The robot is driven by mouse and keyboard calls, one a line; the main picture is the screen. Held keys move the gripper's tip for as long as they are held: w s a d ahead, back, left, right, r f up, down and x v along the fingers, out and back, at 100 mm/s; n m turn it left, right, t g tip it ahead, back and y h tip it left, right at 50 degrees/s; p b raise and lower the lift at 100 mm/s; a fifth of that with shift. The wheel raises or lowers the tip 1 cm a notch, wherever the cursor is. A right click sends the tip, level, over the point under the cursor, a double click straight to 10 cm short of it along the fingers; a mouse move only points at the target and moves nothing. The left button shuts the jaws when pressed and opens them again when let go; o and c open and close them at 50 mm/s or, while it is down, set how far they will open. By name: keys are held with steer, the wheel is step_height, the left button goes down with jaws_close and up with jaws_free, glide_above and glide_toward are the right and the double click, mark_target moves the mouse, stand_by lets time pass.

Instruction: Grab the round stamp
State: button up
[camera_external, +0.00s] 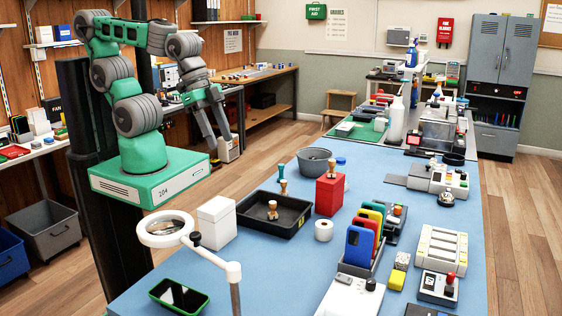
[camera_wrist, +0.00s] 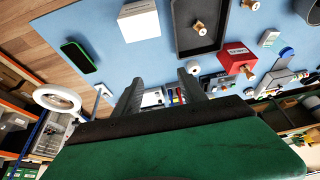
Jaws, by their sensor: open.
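Several handled stamps show, and I cannot tell by base shape which is the round one. A wooden-handled stamp (camera_external: 272,210) stands in the black tray (camera_external: 246,223); it also shows in the wrist view (camera_wrist: 198,27). A teal-handled stamp (camera_external: 281,172) and a small wooden-handled stamp (camera_external: 283,187) are near the tray's back edge. Another wooden-handled stamp (camera_external: 332,168) is at the red box (camera_external: 329,197), also in the wrist view (camera_wrist: 245,70). My gripper (camera_external: 221,143) is open and empty, raised left of the tray; its two fingers (camera_wrist: 160,78) point toward the table.
A white box (camera_external: 216,224) stands left of the tray.

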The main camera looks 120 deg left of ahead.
steer(key=w+a+f+m+y+b, duration=0.1)
steer(key=w+a+f+y+b, duration=0.3)
steer(key=a+f, duration=0.45)
steer(key=m+y+b, duration=0.8)
steer(key=m+b, duration=0.1)
steer(key=b, duration=0.1)
glide_toward(283, 165)
steer(key=w+r, duration=0.1)
steer(key=w, duration=0.3)
steer(key=s+a+r+m+t+y+b, duration=0.1)
steer(key=s+a+m+y+b, duration=0.3)
steer(key=m, duration=0.8)
steer(key=shift+y, duration=0.5)
steer(key=f+b, duration=0.1)
steer(key=f, duration=0.1)
steer(key=f+b, duration=0.1)
steer(key=f, duration=0.2)
steer(key=w+f+b, duration=0.1)
steer(key=f, duration=0.1)
steer(key=shift+a+f, duration=0.15)
steer(key=shift+f, duration=0.05)
steer(key=x, duration=0.5)
steer(key=p+x, duration=0.1)
steer(key=x, duration=0.1)
steer(key=shift+w+a+r, duration=0.1)
steer(key=shift+a+r, duration=0.2)
steer(key=shift+r, duration=0.05)
jaws_close()
